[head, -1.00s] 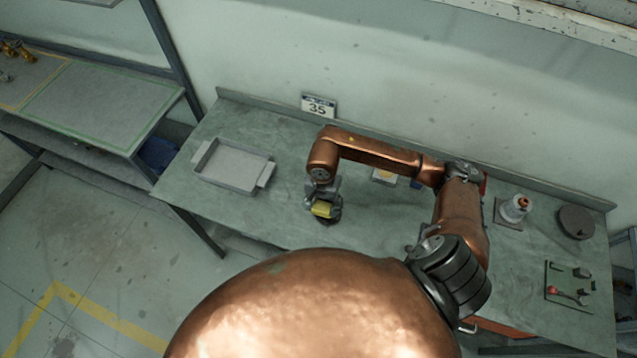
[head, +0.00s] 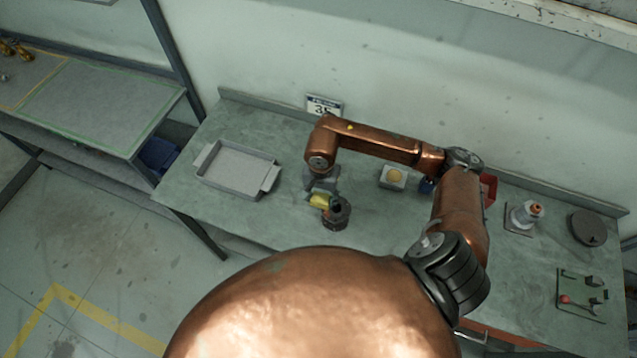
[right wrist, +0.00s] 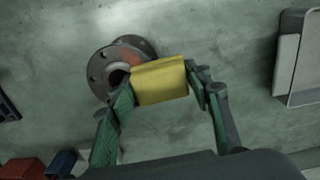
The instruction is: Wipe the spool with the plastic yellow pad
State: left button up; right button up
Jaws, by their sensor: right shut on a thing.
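The spool (head: 337,217) is a dark grey flanged piece with a hollow bore, standing on the workbench near its front edge. In the right wrist view the spool (right wrist: 103,75) shows a round flange with bolt holes and a reddish-brown patch. My right gripper (head: 321,190) is shut on the yellow pad (head: 319,201), just left of and behind the spool's top. In the right wrist view the pad (right wrist: 160,82) sits between both fingers and covers part of the spool. I cannot tell whether they touch. My left gripper is not in view.
A grey tray (head: 236,188) stands left on the bench. A small pale box with a yellowish round (head: 393,177) and a red bin (head: 489,189) are behind my right arm. A valve part (head: 525,215), a dark disc (head: 587,228) and a tool board (head: 580,296) lie right.

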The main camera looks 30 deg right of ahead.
jog(key=r, duration=0.2)
jog(key=s+r, duration=0.1)
jog(key=r, duration=0.1)
jog(key=shift+d+p, duration=0.15)
jog(key=shift+p, duration=0.25)
jog(key=shift+w+r, duration=0.1)
jog(key=shift+r, duration=0.25)
jog(key=shift+w+r+p, duration=0.2)
jog(key=shift+r+p, duration=0.15)
jog(key=shift+r, duration=0.35)
jog(key=shift+s+r, duration=0.15)
jog(key=shift+r, duration=0.55)
pick_arm(q)
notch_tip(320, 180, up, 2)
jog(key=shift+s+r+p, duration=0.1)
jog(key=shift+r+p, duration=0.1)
jog(key=shift+p, duration=0.1)
pick_arm(e)
jog(key=shift+r, duration=0.3)
